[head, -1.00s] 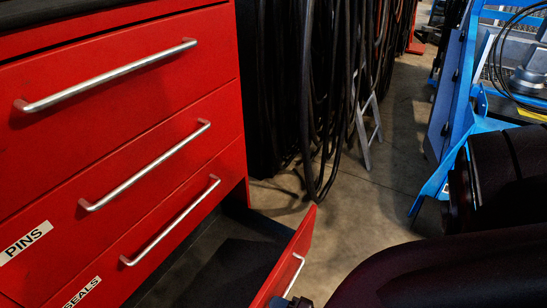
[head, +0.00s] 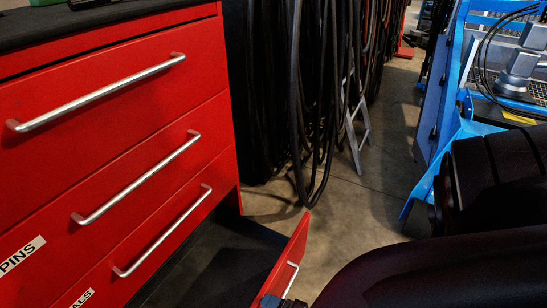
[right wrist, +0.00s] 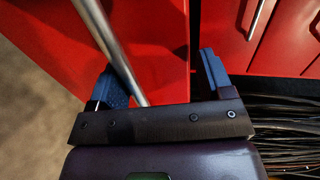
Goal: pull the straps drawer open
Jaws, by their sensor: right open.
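A red cabinet has several drawers with silver bar handles. The drawers labelled PINS (head: 20,257) and SEALS (head: 85,297) are shut. Below them the lowest drawer (head: 290,258) stands well out, its dark inside showing; no label on it is visible, so I cannot read whether it is the straps drawer. Its silver handle (head: 288,278) is partly in view. My right gripper shows only as a small piece beside that handle in the head view. In the right wrist view my right gripper (right wrist: 160,72) is open, with a silver bar (right wrist: 106,42) running between its blue fingers, close to the left one.
Black hoses (head: 310,100) hang behind the cabinet. A grey stepladder (head: 357,130) leans among them. A blue frame (head: 440,160) stands at the right. Bare concrete floor (head: 365,195) lies between the open drawer and the frame. My own dark arm fills the lower right.

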